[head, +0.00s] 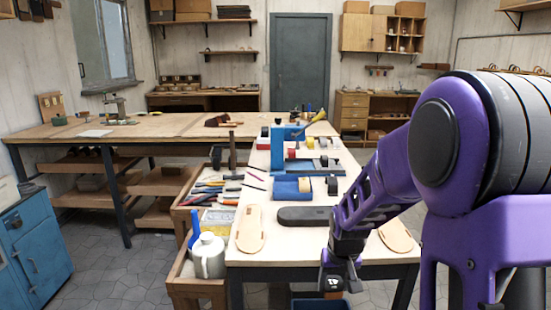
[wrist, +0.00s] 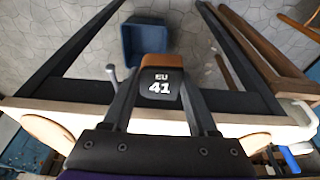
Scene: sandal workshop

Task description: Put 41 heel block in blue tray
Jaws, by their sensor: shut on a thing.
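The 41 heel block (wrist: 160,90) is dark with a brown end and white "EU 41" lettering. My gripper (wrist: 161,80) is shut on it, one finger on each side. In the head view my gripper (head: 340,270) hangs just off the workbench's near edge, with the block (head: 333,283) low in it. The blue tray (wrist: 147,40) is on the floor below and beyond the block in the wrist view. Its inside is partly hidden by the block. Only a strip of the blue tray (head: 320,304) shows at the bottom of the head view.
The workbench (head: 285,245) holds tan sole shapes (head: 250,228), a dark sole (head: 304,216) and blue fixtures (head: 292,189). A side shelf with a white jug (head: 208,257) stands left. Dark table legs (wrist: 75,45) flank the tray. Open grey floor surrounds it.

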